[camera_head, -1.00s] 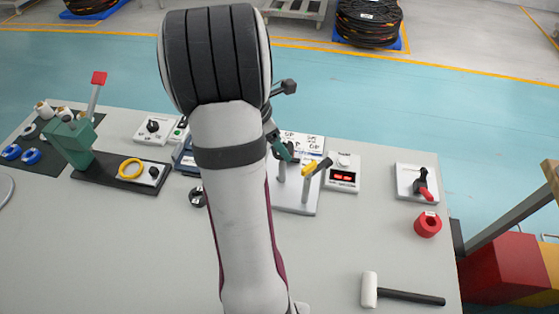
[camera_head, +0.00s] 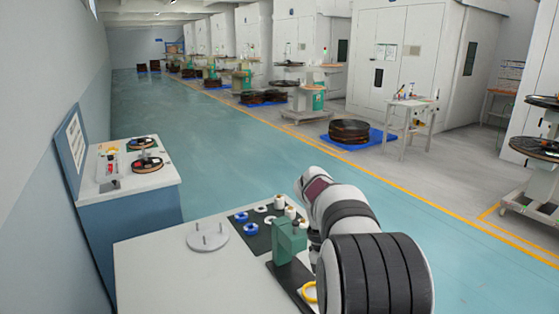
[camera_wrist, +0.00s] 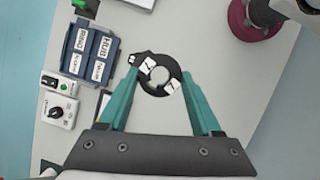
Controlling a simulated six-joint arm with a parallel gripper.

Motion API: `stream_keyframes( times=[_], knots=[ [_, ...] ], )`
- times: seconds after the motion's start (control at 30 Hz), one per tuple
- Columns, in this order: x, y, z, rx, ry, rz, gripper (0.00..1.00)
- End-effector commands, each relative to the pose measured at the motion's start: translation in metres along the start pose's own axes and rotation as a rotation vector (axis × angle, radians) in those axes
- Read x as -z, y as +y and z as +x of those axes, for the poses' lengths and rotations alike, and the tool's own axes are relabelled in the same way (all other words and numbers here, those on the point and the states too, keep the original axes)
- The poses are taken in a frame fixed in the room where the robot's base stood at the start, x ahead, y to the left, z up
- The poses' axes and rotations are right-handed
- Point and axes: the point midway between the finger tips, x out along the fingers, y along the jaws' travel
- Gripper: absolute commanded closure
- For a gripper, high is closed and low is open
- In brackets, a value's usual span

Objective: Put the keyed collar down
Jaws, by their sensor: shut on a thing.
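The keyed collar (camera_wrist: 160,60) is a black split ring with white patches and a small lug at its upper left. It shows in the wrist view between the teal fingers of my gripper (camera_wrist: 160,75). The fingers are shut on it from either side, and its round hole faces the camera. I cannot tell whether its underside touches the grey tabletop (camera_wrist: 225,90). In the head view the collar and the fingertips are hidden or out of frame; my arm fills the lower right.
The wrist view shows a blue box (camera_wrist: 92,52) labelled RING and HUB and a knob panel (camera_wrist: 60,112) at left. The head view shows a green press (camera_head: 289,240), a pegged disc (camera_head: 208,237) and a dark mat (camera_head: 258,240) with rings. Table right of the collar is clear.

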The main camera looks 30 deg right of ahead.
Motion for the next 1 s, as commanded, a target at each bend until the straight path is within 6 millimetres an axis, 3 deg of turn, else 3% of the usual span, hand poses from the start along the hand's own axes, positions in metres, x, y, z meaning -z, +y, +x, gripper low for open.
stream_keyframes(
  times=[0.03,0.1,0.3,0.4,0.5,0.63,0.77,1.0],
  knots=[
    [0.023,-0.025,-0.015,0.008,0.002,0.020,0.94],
    [0.050,-0.065,-0.036,0.030,0.002,0.072,0.94],
    [0.088,-0.164,-0.073,0.078,0.001,0.183,0.94],
    [0.093,-0.192,-0.082,0.090,0.000,0.213,0.94],
    [0.096,-0.205,-0.085,0.096,0.000,0.229,0.94],
    [0.096,-0.206,-0.085,0.101,-0.001,0.239,0.94],
    [0.099,-0.188,-0.077,0.145,-0.004,0.345,0.94],
    [0.103,-0.104,-0.034,0.368,-0.005,0.888,0.94]
  ],
)
